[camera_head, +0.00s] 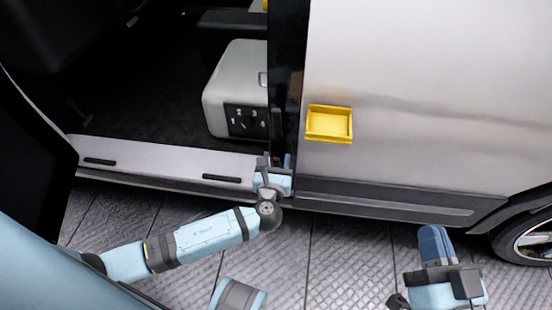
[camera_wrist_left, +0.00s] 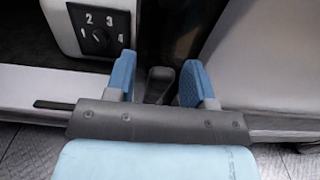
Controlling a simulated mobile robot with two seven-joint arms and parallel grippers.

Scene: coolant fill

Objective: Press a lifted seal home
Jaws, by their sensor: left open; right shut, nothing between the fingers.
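A black vertical strip (camera_head: 287,70) runs down the edge of the door opening; I cannot tell where a seal on it is lifted. My left gripper (camera_head: 277,162) is at the strip's foot, by the sill. In the left wrist view its two blue fingers (camera_wrist_left: 158,72) are apart. A dark rounded piece (camera_wrist_left: 159,84) shows between them, without visible contact; I cannot tell if it is the seal's end. My right gripper (camera_head: 433,240) is shut and empty, low in front of the white side panel, away from the strip.
The pale sill (camera_head: 150,158) has black slots. A grey box (camera_head: 232,85) with a numbered dial (camera_wrist_left: 99,37) stands inside the vehicle. A yellow tray (camera_head: 330,138) is on the white panel (camera_head: 430,90). A wheel (camera_head: 535,243) is at the lower right. The paved floor (camera_head: 340,260) is clear.

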